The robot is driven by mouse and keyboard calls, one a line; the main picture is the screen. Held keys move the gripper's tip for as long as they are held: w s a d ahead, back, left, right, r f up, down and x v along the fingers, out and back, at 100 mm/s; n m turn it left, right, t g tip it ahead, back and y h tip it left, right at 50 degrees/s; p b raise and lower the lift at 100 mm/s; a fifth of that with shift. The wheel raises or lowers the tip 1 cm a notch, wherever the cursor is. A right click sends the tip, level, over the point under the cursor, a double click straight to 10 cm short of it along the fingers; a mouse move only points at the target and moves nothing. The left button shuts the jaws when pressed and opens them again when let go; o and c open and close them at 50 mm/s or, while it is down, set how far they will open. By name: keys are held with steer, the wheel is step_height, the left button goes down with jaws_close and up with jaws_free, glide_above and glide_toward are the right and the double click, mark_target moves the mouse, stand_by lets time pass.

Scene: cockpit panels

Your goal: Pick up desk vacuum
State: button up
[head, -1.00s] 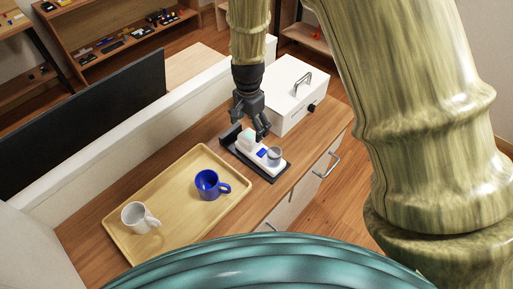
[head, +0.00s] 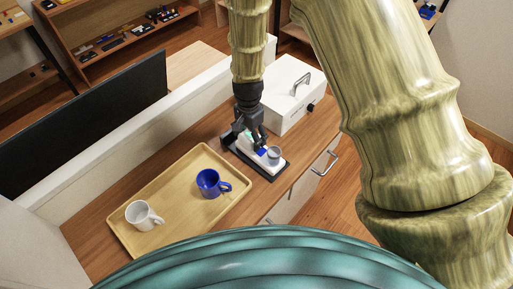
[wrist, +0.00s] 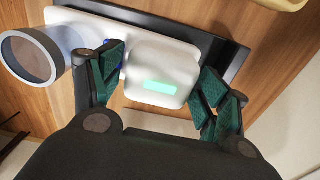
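The desk vacuum appears to be the white device (head: 262,158) with a blue patch and a grey round cup-like end, lying in a black tray (head: 250,168) on the wooden cabinet top. In the wrist view its raised white block (wrist: 163,60) with a pale green panel lies between my fingers. My gripper (head: 253,141) points down over the device; in the wrist view it (wrist: 160,78) is open, with one green-padded finger on each side of the block. The left finger is close to the block; contact is unclear. The fingers partly hide the device in the head view.
A wooden tray (head: 150,193) with a blue mug (head: 208,184) and a white mug (head: 139,215) is to the left. A white box (head: 283,105) with a handle stands just behind. A low white wall (head: 110,133) and dark panel (head: 85,125) run along the left.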

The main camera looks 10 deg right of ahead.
steer(key=c, duration=0.8)
steer(key=shift+r, duration=0.15)
